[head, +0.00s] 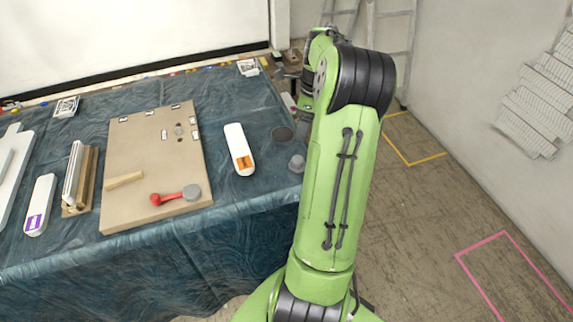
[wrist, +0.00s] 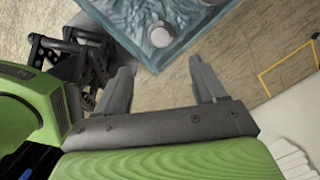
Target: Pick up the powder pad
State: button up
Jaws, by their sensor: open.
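A small grey rounded piece (head: 297,163) sits at the right edge of the cloth-covered table in the head view; it looks like the powder pad. In the wrist view a pale grey round piece (wrist: 160,37) with a wider base stands near the table corner, apparently the same thing. In the head view my arm hides the gripper.
The blue cloth table (head: 240,110) carries a tan board (head: 150,150) with a red-handled tool (head: 170,196). A white bottle with an orange label (head: 239,150) lies left of the grey piece. A ladder (head: 395,30) leans behind. The floor on the right is open.

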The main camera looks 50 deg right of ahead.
jog(key=b, duration=0.3)
send_over(298, 159)
jog(key=f, duration=1)
jog(key=shift+s, duration=0.2)
notch_tip(298, 159, down, 5)
jog(key=shift+w+b, duration=0.15)
jog(key=shift+b, duration=0.65)
jog(key=shift+r, duration=0.15)
